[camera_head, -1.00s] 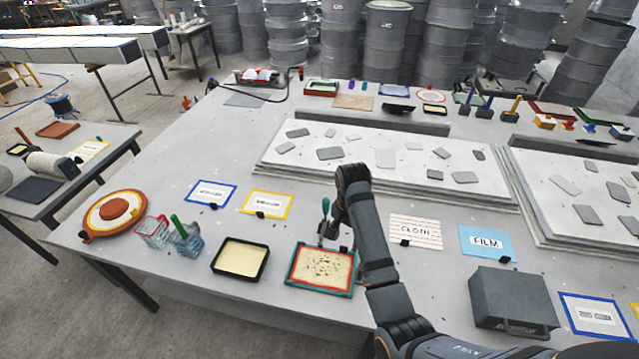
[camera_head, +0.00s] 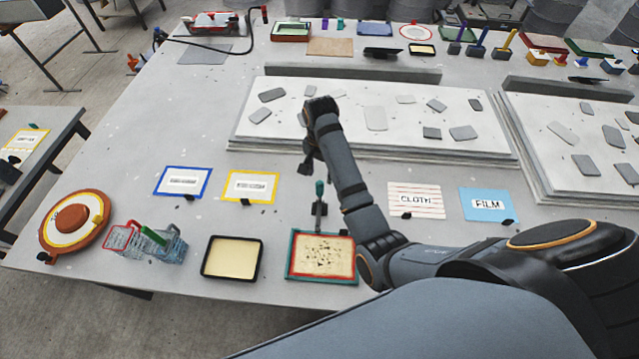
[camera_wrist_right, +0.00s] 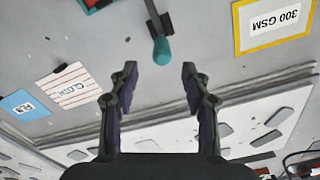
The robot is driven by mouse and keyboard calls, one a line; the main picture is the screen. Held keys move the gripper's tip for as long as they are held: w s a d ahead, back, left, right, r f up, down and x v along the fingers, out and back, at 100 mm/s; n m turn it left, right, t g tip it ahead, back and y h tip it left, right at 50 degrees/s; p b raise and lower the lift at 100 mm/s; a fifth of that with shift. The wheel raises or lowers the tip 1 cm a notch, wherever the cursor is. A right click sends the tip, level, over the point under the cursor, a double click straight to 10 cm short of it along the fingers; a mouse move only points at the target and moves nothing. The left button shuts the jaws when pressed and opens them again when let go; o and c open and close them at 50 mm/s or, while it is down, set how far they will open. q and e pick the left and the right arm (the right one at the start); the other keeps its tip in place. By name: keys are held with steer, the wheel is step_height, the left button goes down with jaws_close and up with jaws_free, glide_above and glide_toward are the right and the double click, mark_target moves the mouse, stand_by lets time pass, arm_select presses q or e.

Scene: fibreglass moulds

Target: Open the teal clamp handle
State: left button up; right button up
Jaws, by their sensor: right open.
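The teal clamp handle (camera_head: 319,188) stands out from a dark clamp behind the far edge of a teal-rimmed tray (camera_head: 290,262). In the head view it points away from the tray, toward my right gripper (camera_head: 308,166), which is just beyond its tip. In the right wrist view the teal handle (camera_wrist_right: 162,50) lies centred ahead of my right gripper (camera_wrist_right: 160,78). The two fingers are spread wide, with nothing between them. The handle's tip is apart from the fingers. My left gripper is not in view.
A black tray (camera_head: 206,257) stands left of the teal-rimmed tray. Yellow (camera_head: 228,186) and blue (camera_head: 159,181) framed cards lie further left and behind. A cloth card (camera_head: 415,212) lies right of my forearm. A raised white slab (camera_head: 260,140) lies behind the gripper.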

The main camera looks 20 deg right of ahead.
mark_target(320, 182)
steer(key=f, duration=0.2)
steer(key=f+p, duration=0.1)
steer(key=f, duration=0.4)
steer(key=shift+w+d, duration=0.1)
steer(key=shift+w, duration=0.2)
steer(key=shift+f+p, duration=0.3)
steer(key=shift+f, duration=0.05)
steer(key=shift+s+f, duration=0.1)
steer(key=shift+f, duration=0.25)
steer(key=c, duration=1)
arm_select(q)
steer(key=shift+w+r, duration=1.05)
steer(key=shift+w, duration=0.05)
arm_select(e)
jaws_close()
